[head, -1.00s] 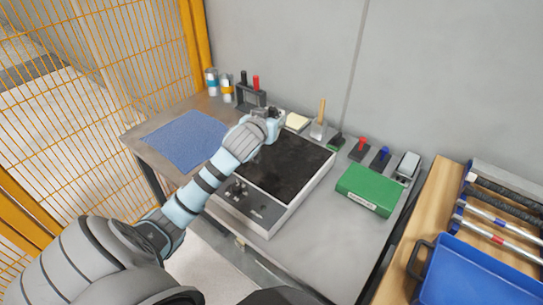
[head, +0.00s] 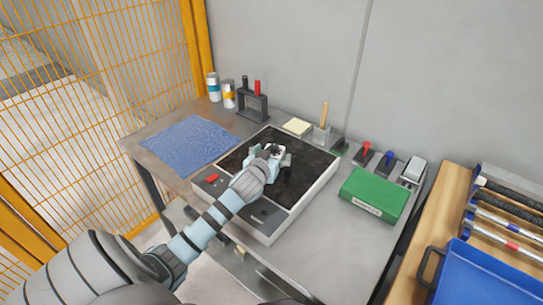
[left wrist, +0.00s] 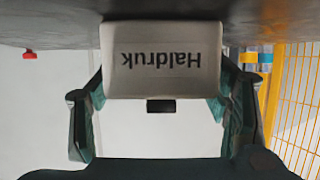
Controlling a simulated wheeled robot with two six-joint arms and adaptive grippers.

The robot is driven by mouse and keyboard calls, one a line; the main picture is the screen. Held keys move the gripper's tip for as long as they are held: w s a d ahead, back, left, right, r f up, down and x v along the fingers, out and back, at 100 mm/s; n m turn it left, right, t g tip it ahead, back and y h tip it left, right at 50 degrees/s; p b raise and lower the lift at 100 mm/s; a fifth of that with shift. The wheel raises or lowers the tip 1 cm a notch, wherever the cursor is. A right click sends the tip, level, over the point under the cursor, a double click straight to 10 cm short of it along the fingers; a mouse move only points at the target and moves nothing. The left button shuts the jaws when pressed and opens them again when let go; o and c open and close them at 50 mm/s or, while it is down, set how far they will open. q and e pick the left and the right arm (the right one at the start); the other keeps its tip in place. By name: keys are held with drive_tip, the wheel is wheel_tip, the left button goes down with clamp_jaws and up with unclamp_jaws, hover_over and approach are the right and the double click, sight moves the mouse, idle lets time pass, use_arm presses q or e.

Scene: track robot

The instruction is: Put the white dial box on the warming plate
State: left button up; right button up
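The white dial box (left wrist: 160,75) has "Haldruk" on its face, upside down in the left wrist view, and a small black knob (left wrist: 161,105) at its top. My left gripper (left wrist: 160,88) has its fingers against both sides of the box. In the head view my left gripper (head: 272,156) is over the middle of the black top of the warming plate (head: 312,165), hiding most of the box. I cannot tell whether the box touches the plate or hangs just above it. My right gripper is not in view.
A green box (head: 374,194) stands right of the plate, and a blue cloth (head: 188,142) lies left. Cans (head: 213,88), a black holder (head: 252,100), a yellow pad (head: 297,127) and a red-handled tool (head: 365,152) line the back. A blue bin (head: 485,275) is at right.

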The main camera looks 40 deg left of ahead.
use_arm(q)
drive_tip(key=p+v, duration=0.3)
drive_tip(key=v, duration=0.8)
drive_tip(key=shift+r, duration=0.15)
drive_tip(key=shift+s+d+r, duration=0.15)
drive_tip(key=shift+s, duration=0.3)
